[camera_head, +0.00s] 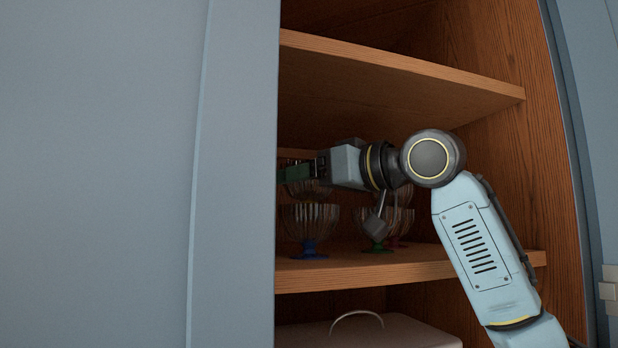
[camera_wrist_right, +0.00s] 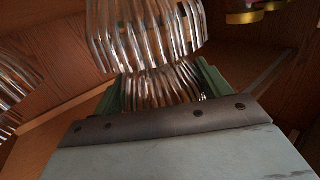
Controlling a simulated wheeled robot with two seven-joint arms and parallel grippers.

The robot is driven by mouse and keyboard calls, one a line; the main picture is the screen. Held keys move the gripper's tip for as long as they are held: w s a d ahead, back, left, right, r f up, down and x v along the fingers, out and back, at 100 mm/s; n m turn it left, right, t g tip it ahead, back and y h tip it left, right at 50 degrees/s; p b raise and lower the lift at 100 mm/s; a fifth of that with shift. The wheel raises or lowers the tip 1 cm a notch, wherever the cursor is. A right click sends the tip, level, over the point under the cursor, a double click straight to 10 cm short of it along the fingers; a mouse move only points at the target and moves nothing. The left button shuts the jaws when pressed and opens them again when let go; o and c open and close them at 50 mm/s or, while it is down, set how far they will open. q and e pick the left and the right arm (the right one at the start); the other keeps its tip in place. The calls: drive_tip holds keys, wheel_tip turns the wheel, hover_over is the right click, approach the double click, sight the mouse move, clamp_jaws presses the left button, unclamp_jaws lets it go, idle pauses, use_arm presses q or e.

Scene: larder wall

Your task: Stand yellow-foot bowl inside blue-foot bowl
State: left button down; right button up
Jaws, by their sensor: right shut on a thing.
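My right gripper (camera_head: 296,172) reaches in from the right above the lower shelf, its green fingers shut on a wire bowl (camera_head: 309,189). The held bowl's foot is hidden, so I cannot see its colour. The blue-foot bowl (camera_head: 308,222), a wire bowl on a blue base, stands upright on the shelf directly below the held bowl. In the head view the two look very close; I cannot tell whether they touch. In the right wrist view, wires of the held bowl (camera_wrist_right: 160,90) show between the fingers. My left gripper is not in view.
A green-foot wire bowl (camera_head: 377,246) and a red-foot one (camera_head: 400,225) stand to the right, partly behind my arm. The upper shelf (camera_head: 400,75) overhangs the arm. A grey-blue door or panel (camera_head: 130,180) hides the left side. A pale handled box (camera_head: 370,335) sits below.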

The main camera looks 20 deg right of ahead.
drive_tip(key=o, duration=1.1)
drive_tip(key=shift+f, duration=0.1)
drive_tip(key=shift+r, duration=0.2)
drive_tip(key=shift+r+p, duration=0.4)
drive_tip(key=shift+r, duration=0.05)
drive_tip(key=b+v, duration=0.4)
drive_tip(key=v, duration=0.8)
